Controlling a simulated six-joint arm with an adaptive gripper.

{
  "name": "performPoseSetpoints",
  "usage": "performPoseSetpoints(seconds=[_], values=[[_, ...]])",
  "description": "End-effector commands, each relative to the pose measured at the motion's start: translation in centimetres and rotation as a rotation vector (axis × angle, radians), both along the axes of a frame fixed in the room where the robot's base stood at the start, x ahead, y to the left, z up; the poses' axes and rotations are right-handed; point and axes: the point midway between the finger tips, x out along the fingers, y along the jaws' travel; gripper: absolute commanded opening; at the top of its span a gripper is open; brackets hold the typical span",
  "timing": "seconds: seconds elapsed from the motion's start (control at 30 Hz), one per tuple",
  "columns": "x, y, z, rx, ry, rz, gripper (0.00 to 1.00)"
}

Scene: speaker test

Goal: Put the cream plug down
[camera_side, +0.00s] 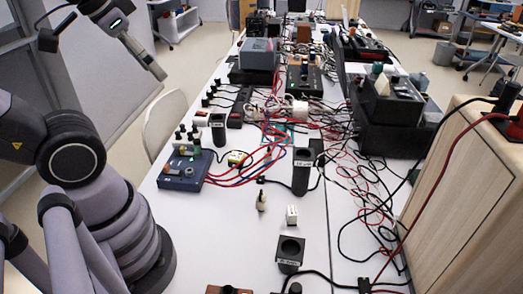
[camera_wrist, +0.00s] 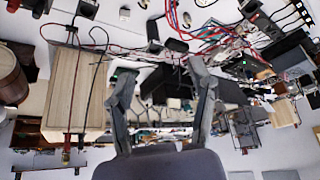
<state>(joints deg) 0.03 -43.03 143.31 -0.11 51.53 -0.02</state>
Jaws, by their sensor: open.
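A small cream plug (camera_side: 262,201) stands on the white table in the side view, left of a white block-shaped piece (camera_side: 292,215). Nothing is touching it. I cannot pick the plug out with certainty in the wrist view. My gripper shows in the wrist view (camera_wrist: 161,70) with its two fingers wide apart and nothing between them. In the side view my arm's end is at the upper left, raised and well away from the plug.
Black cylindrical holders (camera_side: 301,172) and a black square holder (camera_side: 290,254) stand near the plug. A blue box (camera_side: 185,170) is to the left. Tangled red and black cables (camera_side: 345,165) lie behind and right. A wooden cabinet (camera_side: 470,200) stands at the right.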

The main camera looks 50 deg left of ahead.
Motion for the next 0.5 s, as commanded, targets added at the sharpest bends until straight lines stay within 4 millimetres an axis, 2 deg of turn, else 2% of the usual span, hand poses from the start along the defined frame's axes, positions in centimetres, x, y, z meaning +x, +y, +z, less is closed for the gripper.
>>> performPoseSetpoints(seconds=[0.13, 0.23, 0.37, 0.5], values=[[0.9, 0.0, 0.2, -0.006, -0.007, 0.005, 0.56], [3.9, -0.1, 0.4, -0.028, -0.032, 0.023, 0.56], [10.9, 0.2, 0.4, -0.072, -0.1, 0.076, 0.56], [19.4, 1.8, -1.1, -0.111, -0.196, 0.168, 0.56]])
